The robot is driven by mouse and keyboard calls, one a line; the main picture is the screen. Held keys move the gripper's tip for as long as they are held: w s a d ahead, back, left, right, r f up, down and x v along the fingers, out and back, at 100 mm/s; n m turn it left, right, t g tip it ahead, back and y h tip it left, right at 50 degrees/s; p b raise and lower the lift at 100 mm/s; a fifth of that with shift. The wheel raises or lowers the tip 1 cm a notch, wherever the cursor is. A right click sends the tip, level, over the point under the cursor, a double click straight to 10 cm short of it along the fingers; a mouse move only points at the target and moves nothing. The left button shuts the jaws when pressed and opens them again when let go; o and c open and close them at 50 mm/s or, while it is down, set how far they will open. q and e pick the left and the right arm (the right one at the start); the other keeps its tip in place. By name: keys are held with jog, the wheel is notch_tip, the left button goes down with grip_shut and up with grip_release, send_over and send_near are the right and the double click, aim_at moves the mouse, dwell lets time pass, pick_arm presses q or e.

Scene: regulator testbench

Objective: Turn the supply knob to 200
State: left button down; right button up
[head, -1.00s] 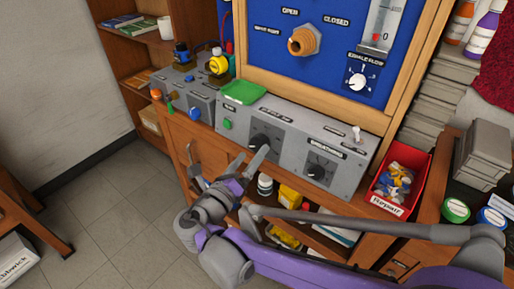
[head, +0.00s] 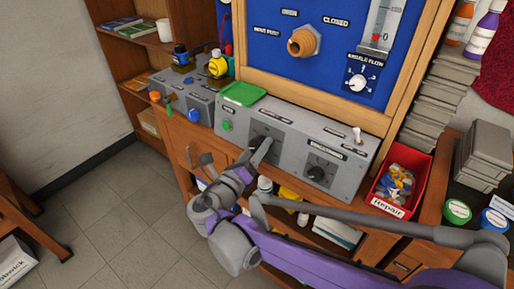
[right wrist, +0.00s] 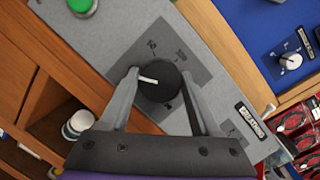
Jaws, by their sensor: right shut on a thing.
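The grey testbench panel (head: 300,130) carries two black knobs on dark dial plates. My right gripper (head: 260,148) reaches the left black knob, which it mostly hides in the head view. In the right wrist view the gripper (right wrist: 160,82) has one finger on each side of this black knob (right wrist: 162,88) and is shut on it. The knob's white pointer line points left in that view. The right black knob (head: 318,173) stands free. My left gripper is not in view.
A green tray (head: 243,94) lies on top of the panel, above a green button (head: 227,125). A toggle switch (head: 357,134) stands at the panel's right. A red repair bin (head: 402,182) is right of it. Shelves with bottles lie below my arm.

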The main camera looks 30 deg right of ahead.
jog(key=c, duration=0.3)
jog(key=shift+c, duration=0.2)
jog(key=shift+m, duration=0.3)
